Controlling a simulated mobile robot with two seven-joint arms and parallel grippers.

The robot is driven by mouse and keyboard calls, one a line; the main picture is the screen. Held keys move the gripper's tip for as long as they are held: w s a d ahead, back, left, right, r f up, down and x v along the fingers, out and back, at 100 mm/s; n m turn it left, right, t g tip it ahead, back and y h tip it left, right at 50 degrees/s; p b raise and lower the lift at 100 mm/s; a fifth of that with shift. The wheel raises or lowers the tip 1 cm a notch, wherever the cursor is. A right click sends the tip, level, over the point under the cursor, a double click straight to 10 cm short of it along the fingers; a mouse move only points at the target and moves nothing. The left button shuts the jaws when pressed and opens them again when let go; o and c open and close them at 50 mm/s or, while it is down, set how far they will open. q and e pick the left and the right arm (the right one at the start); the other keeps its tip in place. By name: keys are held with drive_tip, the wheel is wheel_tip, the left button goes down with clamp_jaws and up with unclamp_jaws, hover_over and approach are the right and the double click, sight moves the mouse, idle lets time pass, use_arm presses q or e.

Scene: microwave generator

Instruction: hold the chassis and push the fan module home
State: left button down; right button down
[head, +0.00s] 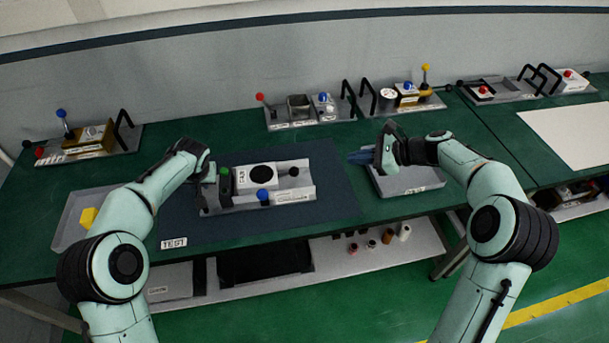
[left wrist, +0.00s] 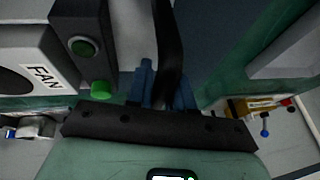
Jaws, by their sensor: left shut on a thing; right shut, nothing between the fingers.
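The grey chassis (head: 232,206) lies on a dark blue mat. The fan module (head: 241,185), a white box with a black disc and a FAN label, sits in it; it also shows at the left of the left wrist view (left wrist: 45,77). I cannot tell how fully it is seated. My left gripper (head: 208,179) is at the chassis's left end; in the left wrist view its blue fingers (left wrist: 165,95) are shut on a black handle (left wrist: 167,40). My right gripper (head: 360,157) is shut and empty, above a grey tray, to the right of and apart from the chassis.
The grey tray (head: 410,190) lies right of the mat (head: 335,180). Another tray with a yellow block (head: 88,217) is at the left. Fixtures with knobs and black handles (head: 300,112) line the bench's back. A blue knob (head: 263,194) rises at the chassis's front.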

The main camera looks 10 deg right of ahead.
use_arm(q)
drive_tip(key=c, duration=1.3)
unclamp_jaws()
drive_tip(key=shift+s+d+f, duration=0.15)
drive_tip(key=shift+f, duration=0.25)
drive_tip(key=o, duration=0.4)
drive_tip(key=shift+r, duration=0.2)
drive_tip(key=shift+r, duration=0.25)
drive_tip(key=v, duration=1.1)
drive_tip(key=shift+r, duration=0.2)
